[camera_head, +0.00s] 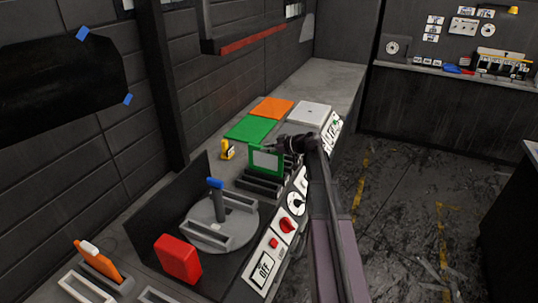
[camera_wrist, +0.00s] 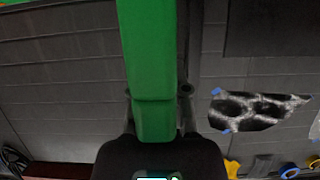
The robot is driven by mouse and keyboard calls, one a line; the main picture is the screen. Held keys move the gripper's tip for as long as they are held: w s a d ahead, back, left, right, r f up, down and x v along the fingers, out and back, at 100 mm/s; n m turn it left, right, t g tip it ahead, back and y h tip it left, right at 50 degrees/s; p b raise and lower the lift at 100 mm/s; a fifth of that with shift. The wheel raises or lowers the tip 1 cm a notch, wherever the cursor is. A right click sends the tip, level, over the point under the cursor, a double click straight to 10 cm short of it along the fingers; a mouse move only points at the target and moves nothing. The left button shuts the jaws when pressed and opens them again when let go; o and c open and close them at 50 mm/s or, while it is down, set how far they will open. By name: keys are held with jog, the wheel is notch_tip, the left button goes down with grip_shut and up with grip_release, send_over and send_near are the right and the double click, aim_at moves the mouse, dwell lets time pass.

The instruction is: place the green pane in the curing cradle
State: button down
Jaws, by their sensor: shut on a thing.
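The green pane (camera_head: 266,161) has a green frame around a pale centre. It stands upright at the front end of my gripper (camera_head: 291,145), which is shut on its edge. In the wrist view the pane (camera_wrist: 150,60) is a green bar running down between the fingers of my gripper (camera_wrist: 158,98). A dark slotted rack (camera_head: 262,188), possibly the curing cradle, lies right below the pane in the head view. I cannot tell whether the pane's lower edge touches the rack or is in a slot.
Behind the pane lie a green mat (camera_head: 250,129), an orange mat (camera_head: 272,109) and a white square (camera_head: 310,116). A small yellow tool (camera_head: 227,150) stands to its left. Nearer are a grey turntable (camera_head: 205,237), a red block (camera_head: 178,258) and an orange piece (camera_head: 97,262) in a slot.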

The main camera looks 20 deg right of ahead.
aim_at(266, 160)
jog(key=shift+w+d, duration=0.15)
jog(key=shift+w, duration=0.1)
jog(key=shift+w+d+f+b, duration=0.1)
jog(key=shift+w+f+b, duration=0.05)
jog(key=shift+f+b, duration=0.8)
jog(key=shift+w+d+f+b, duration=0.1)
jog(key=shift+w+f+b, duration=0.05)
jog(key=shift+f+b, duration=0.75)
jog(key=shift+f, duration=0.15)
jog(key=c, duration=0.6)
grip_release()
